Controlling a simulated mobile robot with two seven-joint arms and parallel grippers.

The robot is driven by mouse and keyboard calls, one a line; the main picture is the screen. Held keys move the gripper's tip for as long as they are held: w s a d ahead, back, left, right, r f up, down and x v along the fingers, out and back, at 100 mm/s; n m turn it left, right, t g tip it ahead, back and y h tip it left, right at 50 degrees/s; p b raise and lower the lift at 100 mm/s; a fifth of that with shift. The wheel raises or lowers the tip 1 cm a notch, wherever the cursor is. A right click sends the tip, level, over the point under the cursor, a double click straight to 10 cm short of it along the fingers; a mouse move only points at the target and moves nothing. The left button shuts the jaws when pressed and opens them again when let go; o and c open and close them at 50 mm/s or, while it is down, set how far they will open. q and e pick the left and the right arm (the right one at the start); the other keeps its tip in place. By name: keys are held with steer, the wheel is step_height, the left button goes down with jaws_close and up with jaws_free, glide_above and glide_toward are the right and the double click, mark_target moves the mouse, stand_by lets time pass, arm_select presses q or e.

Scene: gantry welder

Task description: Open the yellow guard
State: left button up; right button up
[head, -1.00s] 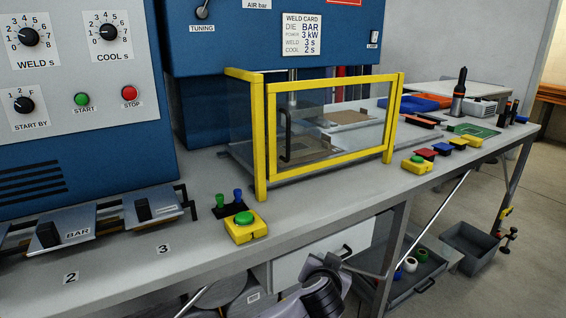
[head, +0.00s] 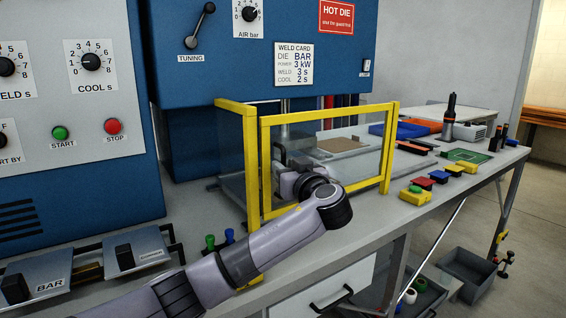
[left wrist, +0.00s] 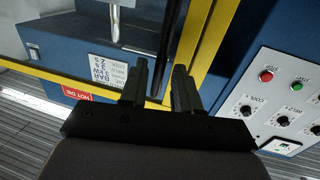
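The yellow guard (head: 330,112) is a yellow-framed clear panel in front of the welder's die area, and it stands closed. My left arm reaches across the bench to its left side. My left gripper (head: 283,160) is at the guard's dark upright handle, mostly hidden by my wrist in the head view. In the left wrist view the handle (left wrist: 164,40) runs down between the two fingers of my left gripper (left wrist: 160,82). The fingers are apart, with a gap showing beside the handle. The guard's yellow frame (left wrist: 208,40) is just beyond. My right gripper is out of view.
The blue cabinet with START (head: 60,133) and STOP (head: 113,126) buttons stands left.

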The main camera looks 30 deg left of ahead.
arm_select(q)
steer(key=shift+x, duration=1.15)
jaws_close()
steer(key=shift+d, duration=0.1)
